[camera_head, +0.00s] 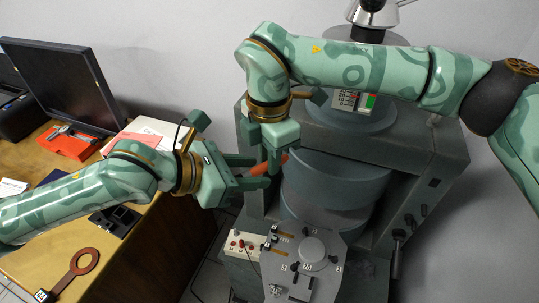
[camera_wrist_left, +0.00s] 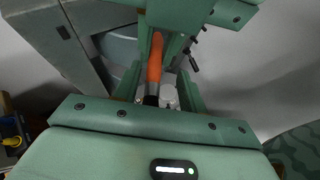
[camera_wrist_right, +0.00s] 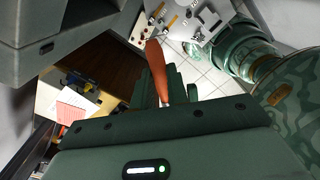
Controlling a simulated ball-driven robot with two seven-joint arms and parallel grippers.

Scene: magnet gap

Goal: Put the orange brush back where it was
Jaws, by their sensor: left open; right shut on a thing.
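The orange brush (camera_head: 258,169) is in the air in front of the big grey machine. My right gripper (camera_head: 273,160) reaches down from above and is shut on it. In the right wrist view its orange handle (camera_wrist_right: 157,68) runs up between the fingers. My left gripper (camera_head: 256,173) comes from the left and is open, its fingers close about the brush. The left wrist view shows the orange handle (camera_wrist_left: 154,62) between the open fingers, with a dark part at the lower end. Whether the left fingers touch it I cannot tell.
The grey machine (camera_head: 414,163) with a round drum (camera_head: 333,185) fills the centre. A grey plate with knobs (camera_head: 315,250) and a small switch box (camera_head: 243,247) sit below.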

